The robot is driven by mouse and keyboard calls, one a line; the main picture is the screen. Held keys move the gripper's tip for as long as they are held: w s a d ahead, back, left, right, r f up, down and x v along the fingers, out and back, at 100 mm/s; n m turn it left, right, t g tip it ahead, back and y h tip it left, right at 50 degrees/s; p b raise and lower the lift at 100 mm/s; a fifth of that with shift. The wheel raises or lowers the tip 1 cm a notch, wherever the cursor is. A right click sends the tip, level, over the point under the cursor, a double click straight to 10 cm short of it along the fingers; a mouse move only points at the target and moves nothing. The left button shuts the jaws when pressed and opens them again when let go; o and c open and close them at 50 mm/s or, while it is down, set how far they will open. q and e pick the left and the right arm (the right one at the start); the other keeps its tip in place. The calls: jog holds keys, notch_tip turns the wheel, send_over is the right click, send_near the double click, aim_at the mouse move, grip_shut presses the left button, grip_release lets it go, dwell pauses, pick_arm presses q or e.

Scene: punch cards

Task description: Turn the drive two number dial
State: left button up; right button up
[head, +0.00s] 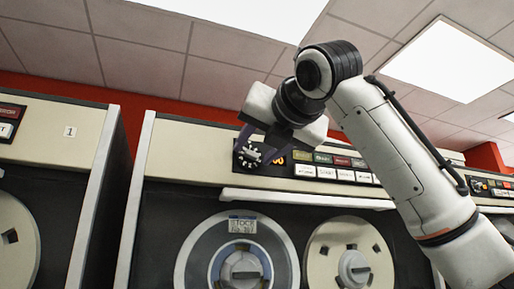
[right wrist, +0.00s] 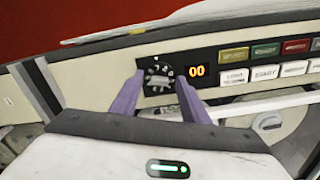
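The dial (head: 250,157) is a black round knob with white markings on the control strip of the middle tape drive. It also shows in the right wrist view (right wrist: 158,76), beside an orange display (right wrist: 197,71) reading 00. My right gripper (right wrist: 160,78) has its two purple fingers apart, one on each side of the dial, with the knob between the tips. A small gap seems to show at each side; contact cannot be made out. In the head view the right gripper (head: 257,145) is at the dial, partly covering it. My left gripper is in neither view.
Lit buttons (head: 329,166) sit right of the dial, above a white ledge (head: 300,198). Tape reels (head: 239,255) are below. A drive marked 1 (head: 70,131) stands at the left, and another drive's panel (head: 490,187) is at the far right.

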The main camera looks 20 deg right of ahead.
jog(key=s+b, duration=0.2)
jog(key=s, duration=0.8)
jog(key=shift+s+d+b, duration=0.2)
jog(key=shift+b, duration=0.1)
